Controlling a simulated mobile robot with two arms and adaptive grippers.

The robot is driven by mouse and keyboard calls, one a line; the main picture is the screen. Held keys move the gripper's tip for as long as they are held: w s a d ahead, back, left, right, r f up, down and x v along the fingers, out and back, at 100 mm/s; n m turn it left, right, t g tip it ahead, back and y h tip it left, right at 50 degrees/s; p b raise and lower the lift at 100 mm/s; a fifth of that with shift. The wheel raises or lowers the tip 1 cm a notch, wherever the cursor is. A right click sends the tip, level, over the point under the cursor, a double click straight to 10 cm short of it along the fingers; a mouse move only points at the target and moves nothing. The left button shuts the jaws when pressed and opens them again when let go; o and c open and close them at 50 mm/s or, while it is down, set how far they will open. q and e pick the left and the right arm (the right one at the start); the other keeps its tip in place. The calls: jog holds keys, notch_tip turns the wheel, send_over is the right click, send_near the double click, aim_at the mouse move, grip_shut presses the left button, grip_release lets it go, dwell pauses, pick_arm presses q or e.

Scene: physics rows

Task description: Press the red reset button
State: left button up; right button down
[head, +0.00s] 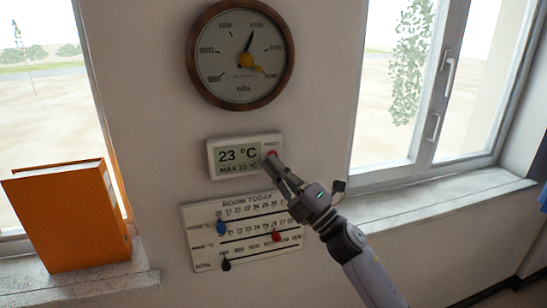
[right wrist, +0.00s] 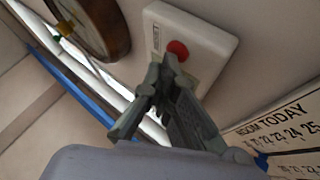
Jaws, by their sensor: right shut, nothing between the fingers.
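The red reset button (head: 273,153) sits on the right part of a white wall display (head: 210,160) that reads 23 °C with a MAX line below. In the right wrist view the round red button (right wrist: 178,50) shows clearly on the white casing (right wrist: 215,42). My right gripper (head: 268,163) is shut and empty, its fingertips close to the button's lower left. In the right wrist view the fingertips (right wrist: 164,66) are just below the button; I cannot tell whether they touch it. My left gripper is not in view.
A round wooden-rimmed gauge (head: 240,88) hangs above the display. A "ROOM TODAY" board (head: 205,246) with coloured sliders hangs below, partly behind my right gripper. An orange box-like object (head: 68,218) stands on the left sill. Windows (head: 440,100) flank the wall.

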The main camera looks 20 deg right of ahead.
jog(key=shift+s, duration=0.8)
jog(key=shift+s+d+p, duration=0.1)
jog(key=shift+s+p, duration=0.5)
jog(key=shift+s, duration=1.85)
